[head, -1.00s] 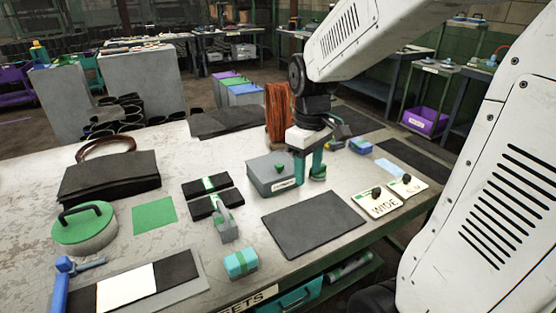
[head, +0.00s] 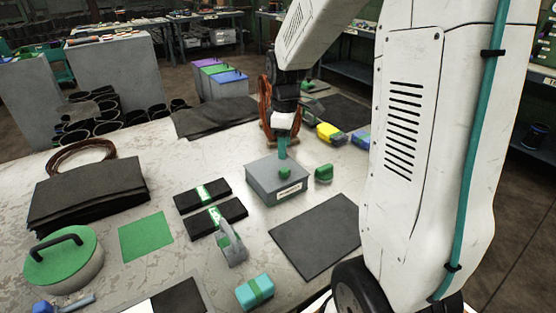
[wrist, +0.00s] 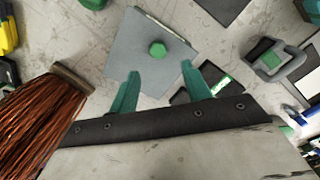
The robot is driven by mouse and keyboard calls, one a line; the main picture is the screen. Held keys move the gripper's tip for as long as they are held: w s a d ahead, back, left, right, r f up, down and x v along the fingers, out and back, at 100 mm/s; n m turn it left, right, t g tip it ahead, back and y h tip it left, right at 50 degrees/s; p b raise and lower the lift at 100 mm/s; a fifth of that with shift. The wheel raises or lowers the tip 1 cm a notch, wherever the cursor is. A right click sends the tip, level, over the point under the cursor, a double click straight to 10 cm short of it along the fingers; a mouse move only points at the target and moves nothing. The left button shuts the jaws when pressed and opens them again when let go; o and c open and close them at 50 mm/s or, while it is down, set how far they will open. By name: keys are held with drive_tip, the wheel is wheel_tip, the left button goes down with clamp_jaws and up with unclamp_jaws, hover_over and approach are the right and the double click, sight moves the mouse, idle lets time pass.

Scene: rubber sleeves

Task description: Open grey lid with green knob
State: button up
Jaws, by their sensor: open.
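The grey box's lid (head: 266,178) is flat and grey, with a green knob (head: 285,173) on top. It lies on the box on the table. In the wrist view the lid (wrist: 135,40) is seen from above, with the green knob (wrist: 157,49) near its middle. My gripper (wrist: 163,78) is open, its two teal fingers apart and nothing between them. The fingertips point toward the knob and stop short of it in the wrist view. In the head view my gripper (head: 282,155) is above the far side of the lid; its height over the lid is unclear.
A green block (head: 324,174) stands right of the box. A dark mat (head: 318,236) lies in front.

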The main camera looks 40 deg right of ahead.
sight(284, 169)
wheel_tip(284, 169, down, 8)
drive_tip(key=shift+d+r, duration=0.1)
drive_tip(key=shift+d, duration=0.05)
idle(0.3)
drive_tip(key=shift+w, duration=0.1)
clamp_jaws()
